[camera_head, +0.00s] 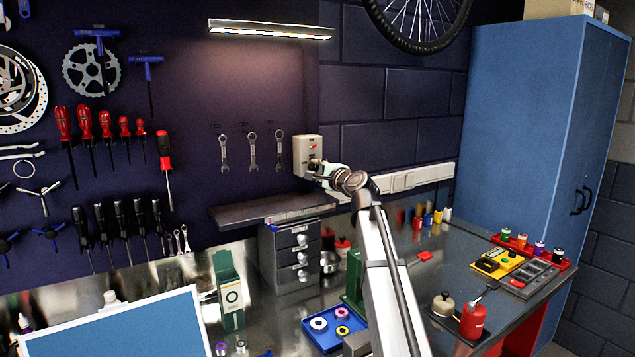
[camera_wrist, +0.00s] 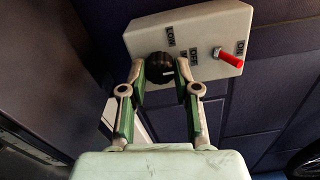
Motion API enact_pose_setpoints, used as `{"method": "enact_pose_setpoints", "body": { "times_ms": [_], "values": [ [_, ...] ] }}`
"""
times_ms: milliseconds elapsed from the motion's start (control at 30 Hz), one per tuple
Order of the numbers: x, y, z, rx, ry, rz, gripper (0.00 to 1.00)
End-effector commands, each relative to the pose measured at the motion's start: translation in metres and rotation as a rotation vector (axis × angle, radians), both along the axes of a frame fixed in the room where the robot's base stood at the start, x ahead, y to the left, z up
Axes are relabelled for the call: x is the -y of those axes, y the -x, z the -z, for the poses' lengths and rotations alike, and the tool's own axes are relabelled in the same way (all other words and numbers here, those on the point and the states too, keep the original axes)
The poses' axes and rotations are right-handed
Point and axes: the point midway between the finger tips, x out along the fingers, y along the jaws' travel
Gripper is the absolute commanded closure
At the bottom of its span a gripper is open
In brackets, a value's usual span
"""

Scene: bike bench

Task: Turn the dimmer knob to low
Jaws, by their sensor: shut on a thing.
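The dimmer knob (camera_wrist: 158,67) is black and round, on the face of a pale switch box (camera_wrist: 207,37) on the wall. Labels reading LOW and OFF stand near the knob. A red toggle switch (camera_wrist: 229,58) sits on the same face beside ON lettering. My gripper (camera_wrist: 160,75) has its two fingers on either side of the knob and is shut on it. In the head view the switch box (camera_head: 303,146) is right of the hanging wrenches, and my gripper (camera_head: 313,169) reaches its lower part. Fingers hide the knob there. The knob's exact pointer direction is hard to read.
A lit lamp bar (camera_head: 270,30) is on the wall above. A dark shelf (camera_head: 262,209) and grey drawer unit (camera_head: 290,257) stand below the box. Wrenches (camera_head: 252,151) hang to the left. A white wall trunking strip (camera_head: 410,179) runs right behind my arm.

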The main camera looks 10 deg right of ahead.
Motion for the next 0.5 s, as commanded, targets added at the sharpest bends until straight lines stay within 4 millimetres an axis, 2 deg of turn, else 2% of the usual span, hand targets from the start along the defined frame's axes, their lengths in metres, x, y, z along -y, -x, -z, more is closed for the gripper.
{"method": "enact_pose_setpoints", "body": {
  "times_ms": [500],
  "values": [
    [-0.0001,-0.0018,0.0029,0.181,0.454,0.002,1.00]
  ]
}}
